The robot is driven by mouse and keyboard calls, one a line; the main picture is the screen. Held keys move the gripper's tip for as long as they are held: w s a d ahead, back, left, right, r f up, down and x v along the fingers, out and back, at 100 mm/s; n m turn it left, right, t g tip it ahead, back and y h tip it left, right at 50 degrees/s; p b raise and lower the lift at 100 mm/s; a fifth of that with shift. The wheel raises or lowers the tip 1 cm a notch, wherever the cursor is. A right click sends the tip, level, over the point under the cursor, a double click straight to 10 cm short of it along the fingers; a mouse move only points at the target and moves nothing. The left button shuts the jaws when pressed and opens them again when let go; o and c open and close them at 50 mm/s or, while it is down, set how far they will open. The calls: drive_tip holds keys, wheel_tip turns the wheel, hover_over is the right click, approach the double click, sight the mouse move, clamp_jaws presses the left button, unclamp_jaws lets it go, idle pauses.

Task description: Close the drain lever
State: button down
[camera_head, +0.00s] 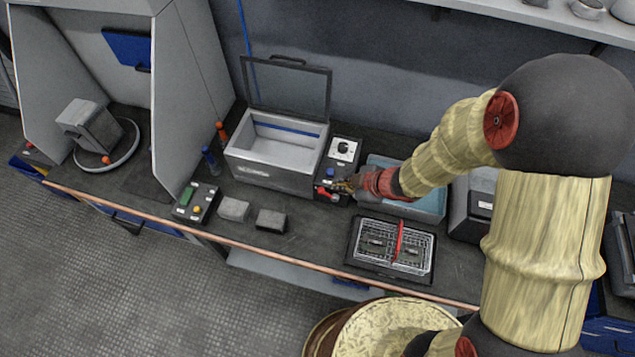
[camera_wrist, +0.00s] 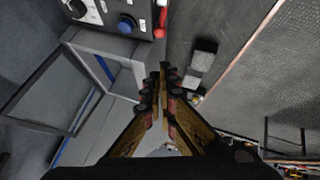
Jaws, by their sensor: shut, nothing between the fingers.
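The drain lever is a small red handle (camera_head: 326,193) at the front lower part of the black control panel, right of the open tank. In the wrist view the red lever (camera_wrist: 162,18) shows at the top edge, partly cut off by the frame. My gripper (camera_head: 345,186) is shut and empty, just right of the lever in the head view. I cannot tell whether it touches the lever there. In the wrist view my fingertips (camera_wrist: 164,70) are together, apart in the picture from the lever.
The metal tank (camera_head: 268,168) has its lid (camera_head: 287,88) raised. The panel carries a white dial (camera_head: 343,149) and a blue knob (camera_head: 330,172). Two grey blocks (camera_head: 234,208) lie in front. A wire rack (camera_head: 393,247) stands to the right, and a button box (camera_head: 197,202) to the left.

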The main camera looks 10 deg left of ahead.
drive_tip(key=b, duration=0.4)
hover_over(328, 195)
drive_tip(key=s+a, duration=0.1)
drive_tip(key=a, duration=0.2)
wheel_tip(328, 195, down, 10)
drive_tip(key=shift+w+d+f, duration=0.15)
drive_tip(key=shift+d+f, duration=0.1)
drive_tip(key=shift+f, duration=0.05)
drive_tip(key=shift+a+f+p, duration=0.1)
drive_tip(key=shift+a+p, duration=0.2)
drive_tip(key=shift+p, duration=0.15)
